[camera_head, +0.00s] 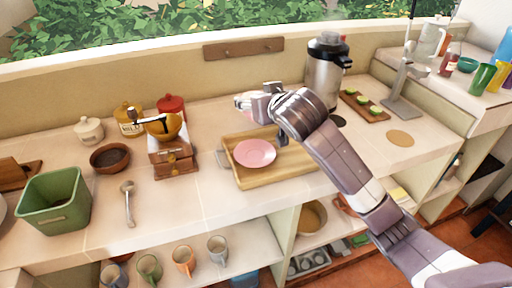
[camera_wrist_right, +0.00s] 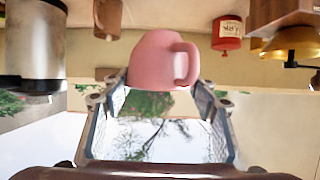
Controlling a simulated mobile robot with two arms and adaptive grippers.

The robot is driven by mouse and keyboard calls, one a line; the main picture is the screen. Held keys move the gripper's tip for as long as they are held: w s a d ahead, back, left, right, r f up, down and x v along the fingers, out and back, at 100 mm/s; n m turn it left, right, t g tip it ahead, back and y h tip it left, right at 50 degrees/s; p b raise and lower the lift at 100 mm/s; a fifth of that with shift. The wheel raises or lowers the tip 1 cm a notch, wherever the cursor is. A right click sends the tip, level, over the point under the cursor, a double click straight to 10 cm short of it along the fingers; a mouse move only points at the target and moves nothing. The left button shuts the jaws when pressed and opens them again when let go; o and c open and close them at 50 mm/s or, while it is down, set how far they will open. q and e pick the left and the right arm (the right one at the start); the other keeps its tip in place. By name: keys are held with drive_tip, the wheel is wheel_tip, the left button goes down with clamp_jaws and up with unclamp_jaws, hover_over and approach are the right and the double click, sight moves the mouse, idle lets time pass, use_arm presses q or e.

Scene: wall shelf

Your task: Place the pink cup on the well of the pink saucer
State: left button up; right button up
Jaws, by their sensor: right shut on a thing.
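The pink saucer (camera_head: 255,153) lies on a wooden tray (camera_head: 288,175) on the counter, its top face clear. My right gripper (camera_wrist_right: 158,90) is shut on the pink cup (camera_wrist_right: 155,60), with one finger on each side of it. The cup's handle shows at the right in the right wrist view. In the head view my right arm reaches in from the lower right, and the cup (camera_head: 243,101) shows only in part at its end, apart from the saucer, higher in the picture. My left gripper is not in view.
A coffee grinder (camera_head: 174,155) stands left of the tray. A large metal flask (camera_head: 325,70) stands behind my right arm. A board with green items (camera_head: 366,105) is to the right. Jars, a brown bowl (camera_head: 110,157) and a green bin (camera_head: 54,200) fill the left.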

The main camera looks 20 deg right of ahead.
wheel_tip(320, 180, down, 5)
drive_tip(key=shift+s, duration=0.1)
wheel_tip(320, 180, down, 8)
drive_tip(key=shift+f, duration=0.45)
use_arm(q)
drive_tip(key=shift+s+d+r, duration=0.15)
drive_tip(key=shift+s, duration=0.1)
use_arm(e)
drive_tip(key=shift+f, duration=0.15)
drive_tip(key=o, duration=1.2)
drive_tip(key=shift+f, duration=0.1)
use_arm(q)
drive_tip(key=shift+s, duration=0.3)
use_arm(e)
drive_tip(key=shift+o, duration=0.2)
